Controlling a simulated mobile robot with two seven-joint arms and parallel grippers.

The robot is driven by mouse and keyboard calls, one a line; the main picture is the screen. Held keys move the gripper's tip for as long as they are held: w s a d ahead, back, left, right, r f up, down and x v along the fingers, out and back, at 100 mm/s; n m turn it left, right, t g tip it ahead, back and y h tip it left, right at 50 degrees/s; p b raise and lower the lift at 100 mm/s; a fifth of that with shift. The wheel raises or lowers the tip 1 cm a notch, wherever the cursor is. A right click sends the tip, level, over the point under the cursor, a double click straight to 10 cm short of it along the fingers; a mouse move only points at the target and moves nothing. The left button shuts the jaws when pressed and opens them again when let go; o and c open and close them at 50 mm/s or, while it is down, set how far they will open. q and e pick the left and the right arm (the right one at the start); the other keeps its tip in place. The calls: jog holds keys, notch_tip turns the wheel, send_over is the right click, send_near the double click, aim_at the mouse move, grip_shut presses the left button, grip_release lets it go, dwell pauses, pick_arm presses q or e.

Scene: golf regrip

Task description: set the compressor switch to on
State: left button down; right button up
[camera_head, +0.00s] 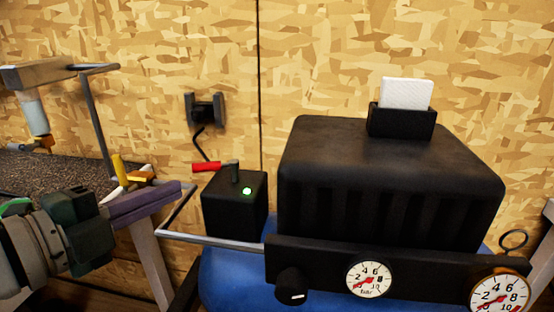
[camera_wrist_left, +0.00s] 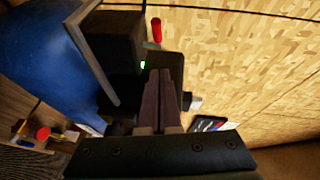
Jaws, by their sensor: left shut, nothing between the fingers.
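The compressor's switch box (camera_head: 234,206) is black, with a lit green lamp (camera_head: 247,191) on its front. A lever with a red handle (camera_head: 205,167) on its top points left in the head view. The red handle (camera_wrist_left: 156,30) and green lamp (camera_wrist_left: 143,65) also show in the left wrist view. My left gripper (camera_head: 172,193) is shut and empty, its purplish fingers pointing at the box from the left, slightly below the red handle and apart from it. Its shut fingers also show in the wrist view (camera_wrist_left: 162,78). My right gripper is out of view.
The black motor cover (camera_head: 390,180) stands right of the box, over a blue tank (camera_head: 222,278). A grey rail (camera_head: 215,239) runs in front of the box. A knob (camera_head: 290,284) and gauge (camera_head: 369,279) sit on the front panel. A wall socket (camera_head: 205,109) is behind.

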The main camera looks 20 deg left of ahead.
aim_at(192, 165)
pick_arm(q)
jog(key=w, duration=0.2)
jog(key=w+f, duration=0.1)
jog(key=w, duration=0.3)
jog(key=shift+w+a+f+b, duration=0.15)
jog(key=shift+w+a+b, duration=0.15)
jog(key=shift+w+a, duration=0.1)
jog(key=shift+w+a+f, duration=0.1)
jog(key=shift+w+a, duration=0.2)
jog(key=shift+w, duration=0.2)
jog(key=shift+w+a+f+m+h+b, duration=0.1)
jog(key=shift+a+f+m+h+b, duration=0.1)
jog(key=shift+m+h+b, duration=0.3)
jog(key=shift+w+a+r+m+g+h+b, duration=0.1)
jog(key=shift+w+a+m+g+h+b, duration=0.05)
jog(key=shift+w+a+h+b, duration=0.3)
jog(key=shift+w+a+m+g+h+b, duration=0.15)
jog(key=shift+w+a+b, duration=0.05)
jog(key=shift+a+b, duration=0.3)
jog(key=shift+w+a, duration=0.1)
jog(key=shift+r, duration=0.15)
